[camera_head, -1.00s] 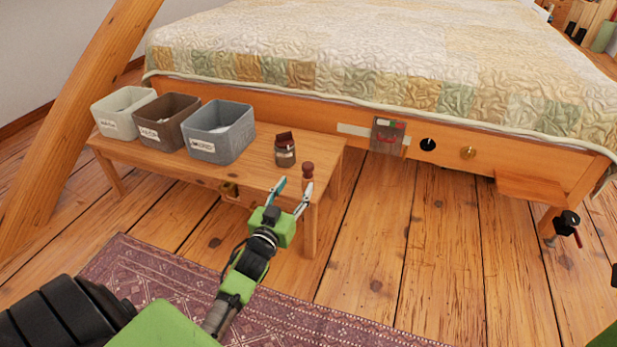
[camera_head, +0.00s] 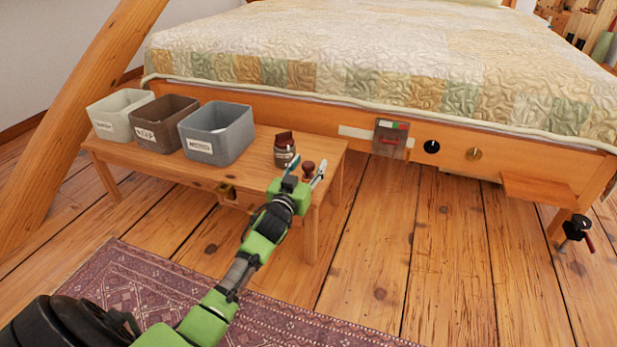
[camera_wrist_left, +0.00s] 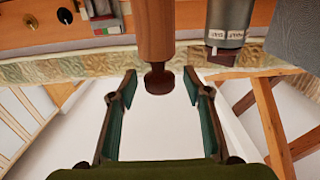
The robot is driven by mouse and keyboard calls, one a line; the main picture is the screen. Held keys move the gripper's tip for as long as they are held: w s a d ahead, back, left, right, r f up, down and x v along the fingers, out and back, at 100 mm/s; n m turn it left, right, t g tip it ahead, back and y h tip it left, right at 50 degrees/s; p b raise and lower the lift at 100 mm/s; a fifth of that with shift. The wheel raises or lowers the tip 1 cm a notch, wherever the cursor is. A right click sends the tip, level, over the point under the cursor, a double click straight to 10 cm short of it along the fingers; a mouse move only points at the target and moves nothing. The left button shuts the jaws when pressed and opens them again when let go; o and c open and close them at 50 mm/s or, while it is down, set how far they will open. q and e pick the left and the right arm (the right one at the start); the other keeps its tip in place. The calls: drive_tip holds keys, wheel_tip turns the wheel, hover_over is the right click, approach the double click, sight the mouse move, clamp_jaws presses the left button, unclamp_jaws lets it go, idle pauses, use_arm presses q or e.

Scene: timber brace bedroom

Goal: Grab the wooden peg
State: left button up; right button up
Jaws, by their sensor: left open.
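The wooden peg (camera_head: 309,166) stands upright near the front right corner of the low wooden table (camera_head: 240,177). It is reddish brown with a rounded knob on top. Its lower part is hidden behind my left gripper in the head view. My left gripper (camera_head: 306,172) is open, one finger on each side of the peg. In the left wrist view the peg (camera_wrist_left: 156,35) comes in from the top, and its dark knob reaches between the tips of the open left gripper (camera_wrist_left: 161,84). Neither finger clearly touches it. My right gripper is not in view.
A white bin (camera_head: 118,122), a brown bin (camera_head: 162,138) and a grey bin (camera_head: 222,150) stand on the table's left. The bed (camera_head: 400,80) is behind.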

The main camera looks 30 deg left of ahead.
use_arm(q)
drive_tip(key=shift+w, duration=0.1)
drive_tip(key=c, duration=1)
drive_tip(key=shift+r, duration=0.2)
